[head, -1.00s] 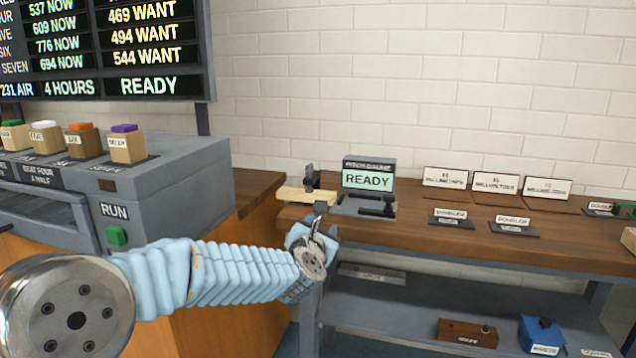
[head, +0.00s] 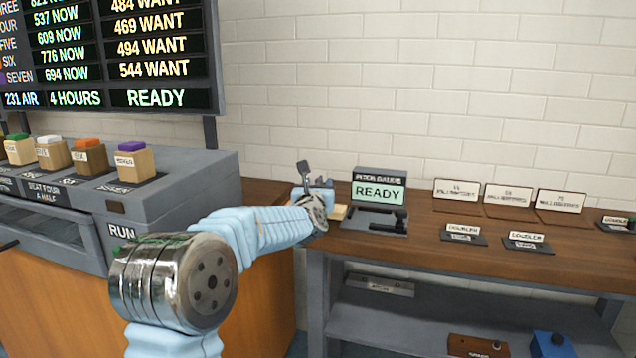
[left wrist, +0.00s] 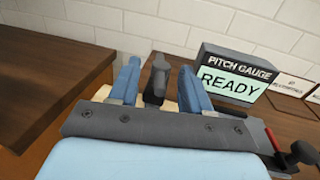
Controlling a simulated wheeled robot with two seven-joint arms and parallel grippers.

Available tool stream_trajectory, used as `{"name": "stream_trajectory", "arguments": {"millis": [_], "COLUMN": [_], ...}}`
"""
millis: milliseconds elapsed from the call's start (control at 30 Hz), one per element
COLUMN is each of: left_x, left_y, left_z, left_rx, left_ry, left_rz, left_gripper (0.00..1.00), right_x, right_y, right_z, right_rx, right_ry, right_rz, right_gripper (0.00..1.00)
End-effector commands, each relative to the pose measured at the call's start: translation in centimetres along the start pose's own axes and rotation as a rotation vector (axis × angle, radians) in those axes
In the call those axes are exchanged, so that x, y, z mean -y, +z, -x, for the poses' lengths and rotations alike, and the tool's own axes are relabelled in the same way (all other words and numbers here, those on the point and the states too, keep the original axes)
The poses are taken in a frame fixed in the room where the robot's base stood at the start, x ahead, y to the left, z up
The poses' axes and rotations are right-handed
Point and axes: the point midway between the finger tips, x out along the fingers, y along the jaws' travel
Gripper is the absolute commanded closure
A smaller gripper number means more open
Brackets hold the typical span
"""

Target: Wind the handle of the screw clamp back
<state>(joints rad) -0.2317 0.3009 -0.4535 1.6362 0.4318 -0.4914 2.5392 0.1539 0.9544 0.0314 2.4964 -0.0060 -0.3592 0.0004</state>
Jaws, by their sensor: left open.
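The screw clamp (left wrist: 156,85) is dark grey and stands upright between my left gripper's two blue fingers in the left wrist view. Its lower part and handle are hidden, or cannot be told apart from the body. Pale wood (left wrist: 103,93) shows at its base, and also beside my wrist in the head view (head: 339,211). My left gripper (left wrist: 160,66) is open, one finger on each side of the clamp, with gaps visible. In the head view, my left gripper (head: 315,187) is over the bench's left end and largely covers the clamp. My right gripper is not in view.
The pitch gauge (head: 378,192), reading READY, stands just right of my left gripper. Signs and small labelled blocks (head: 463,234) lie further right on the wooden bench (head: 428,262). A grey machine (head: 180,180) with coloured-top blocks stands left. A lower shelf holds more items.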

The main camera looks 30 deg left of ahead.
Motion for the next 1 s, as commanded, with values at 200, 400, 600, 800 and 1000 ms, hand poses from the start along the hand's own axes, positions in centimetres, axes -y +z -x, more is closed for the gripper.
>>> {"name": "stream_trajectory", "arguments": {"millis": [200, 400, 600, 800, 1000], "left_x": [0.0, 0.0, 0.01, 0.03, 0.15], "left_y": [-0.06, -0.06, -0.05, -0.07, -0.19], "left_z": [-0.51, -0.48, -0.46, -0.46, -0.46], "left_rx": [0.0, 0.0, 0.0, 0.0, 0.001], "left_ry": [0.0, 0.0, 0.0, 0.001, 0.033], "left_rz": [0.0, 0.0, 0.0, 0.0, 0.0], "left_gripper": [0.52, 0.63, 0.94, 1.0, 1.0], "right_x": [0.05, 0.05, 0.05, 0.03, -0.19], "right_y": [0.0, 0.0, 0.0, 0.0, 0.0], "right_z": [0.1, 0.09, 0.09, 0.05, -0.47], "right_rx": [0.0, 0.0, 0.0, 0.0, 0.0], "right_ry": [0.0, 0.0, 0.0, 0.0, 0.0], "right_rz": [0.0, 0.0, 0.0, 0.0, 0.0], "right_gripper": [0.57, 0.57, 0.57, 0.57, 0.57]}}
